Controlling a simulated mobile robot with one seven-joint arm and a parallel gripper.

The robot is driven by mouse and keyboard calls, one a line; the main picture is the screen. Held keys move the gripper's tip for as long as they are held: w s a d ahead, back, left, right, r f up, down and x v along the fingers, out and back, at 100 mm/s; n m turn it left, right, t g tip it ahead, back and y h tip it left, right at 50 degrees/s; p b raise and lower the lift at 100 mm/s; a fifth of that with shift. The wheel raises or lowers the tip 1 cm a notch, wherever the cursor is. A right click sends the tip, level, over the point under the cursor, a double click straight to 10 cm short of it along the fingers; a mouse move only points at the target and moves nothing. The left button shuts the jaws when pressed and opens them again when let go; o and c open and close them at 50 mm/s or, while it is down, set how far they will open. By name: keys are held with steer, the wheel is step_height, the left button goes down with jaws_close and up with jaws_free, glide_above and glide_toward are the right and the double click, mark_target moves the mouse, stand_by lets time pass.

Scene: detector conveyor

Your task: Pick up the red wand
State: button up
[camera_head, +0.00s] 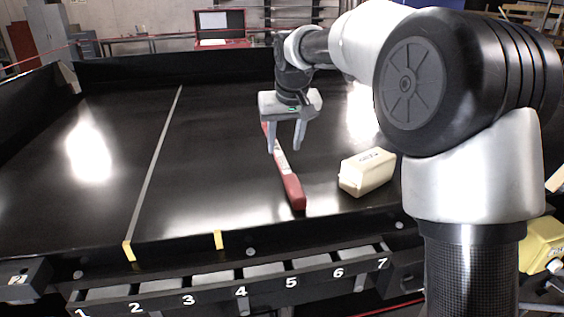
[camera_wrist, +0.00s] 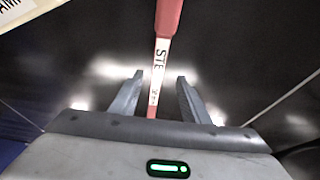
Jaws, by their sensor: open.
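The red wand (camera_head: 292,188) lies on the black conveyor surface in the head view, its thick red end toward the near edge and its white lettered middle further back. My gripper (camera_head: 285,150) is open and empty above the wand's middle. In the wrist view the wand (camera_wrist: 160,62) runs down between the two fingers of my gripper (camera_wrist: 155,82), with red at the top and a white lettered section below. The fingers stand apart on either side of the wand in that view. How far they are above it is hard to tell.
A cream box (camera_head: 366,172) lies on the conveyor right of the wand. The black conveyor (camera_head: 90,215) is wide and clear to the left, with a grey strip across it. Its near rail (camera_head: 190,247) stands above numbered slots. A red case (camera_head: 222,43) is behind the far wall.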

mark_target(282, 161)
steer(key=shift+w+p+x, duration=0.15)
steer(key=shift+p+x, duration=0.05)
steer(key=shift+x, duration=1.5)
steer(key=shift+w+p+x, duration=0.2)
steer(key=shift+x, duration=1.45)
steer(key=shift+r, duration=0.15)
jaws_close()
